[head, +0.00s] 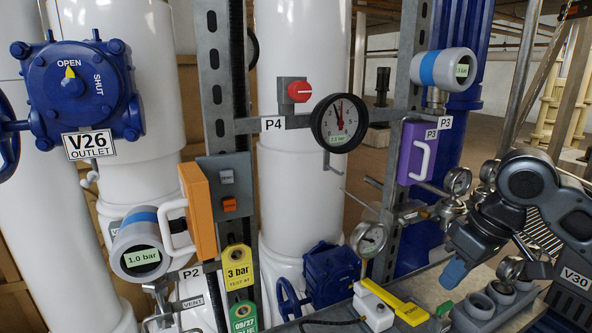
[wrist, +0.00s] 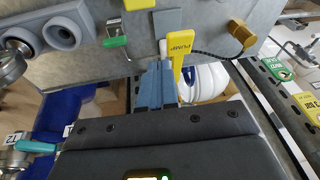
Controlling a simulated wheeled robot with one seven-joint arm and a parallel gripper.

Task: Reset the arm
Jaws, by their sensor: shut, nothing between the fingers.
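My arm is folded at the right of the head view, its dark grey links bent beside the gauges. My gripper (head: 454,273) has blue fingers that point down and to the left, above the bench at the lower right. In the wrist view the two blue fingers of my gripper (wrist: 158,84) lie together, shut with nothing between them. They are close to the yellow PUMP lever (wrist: 181,47); whether they touch it I cannot tell. In the head view the PUMP lever (head: 395,303) is left of and below the fingers, apart from them.
Small gauges (head: 369,239) stand close to my arm. A purple box P3 (head: 417,153), an orange box (head: 198,210) and valve V26 (head: 82,88) are further left.

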